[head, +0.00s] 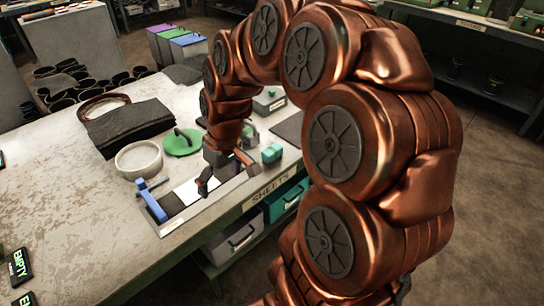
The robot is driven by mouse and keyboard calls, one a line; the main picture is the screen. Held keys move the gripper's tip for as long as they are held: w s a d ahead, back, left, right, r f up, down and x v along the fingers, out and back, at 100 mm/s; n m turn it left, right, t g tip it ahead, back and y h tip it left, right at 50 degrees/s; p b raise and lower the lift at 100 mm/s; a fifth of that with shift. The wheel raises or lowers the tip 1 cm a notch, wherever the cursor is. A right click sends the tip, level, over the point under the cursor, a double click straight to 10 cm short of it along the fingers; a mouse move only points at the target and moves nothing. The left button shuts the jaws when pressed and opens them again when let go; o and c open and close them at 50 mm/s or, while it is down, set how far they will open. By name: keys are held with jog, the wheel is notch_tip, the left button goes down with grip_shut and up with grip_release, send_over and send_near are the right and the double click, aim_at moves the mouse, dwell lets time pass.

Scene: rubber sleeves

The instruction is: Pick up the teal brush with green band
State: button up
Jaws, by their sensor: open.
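A small teal, blocky object (271,153) with green on it stands on the table just right of my gripper; it may be the teal brush with green band, but it is too small to be sure. My gripper (228,178) points down over the front part of the table, above a pale tray area. Its dark fingers are spread apart, and I see nothing between them. The teal object is apart from the fingers, beyond the right one. My copper arm covers much of the right side of the view.
A blue tool (151,201) lies left of my gripper. Drawers (285,199) sit under the front edge. The table's left part is mostly clear.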

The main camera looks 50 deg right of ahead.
jog(key=w+d+f+t, duration=0.1)
jog(key=w+d+f, duration=0.1)
jog(key=w+d, duration=0.35)
jog(key=m+t+h+b, duration=0.1)
jog(key=m+t, duration=0.1)
send_near(274, 150)
jog(key=x, duration=0.4)
jog(key=shift+a+f, duration=0.3)
jog(key=shift+f, duration=0.05)
jog(key=shift+d+f, duration=0.2)
jog(key=shift+p+x, duration=1.55)
jog(key=shift+x, duration=2.2)
jog(key=shift+w+d+r, duration=0.1)
jog(key=shift+w+d, duration=0.05)
jog(key=shift+d, duration=0.05)
jog(key=c, duration=1.2)
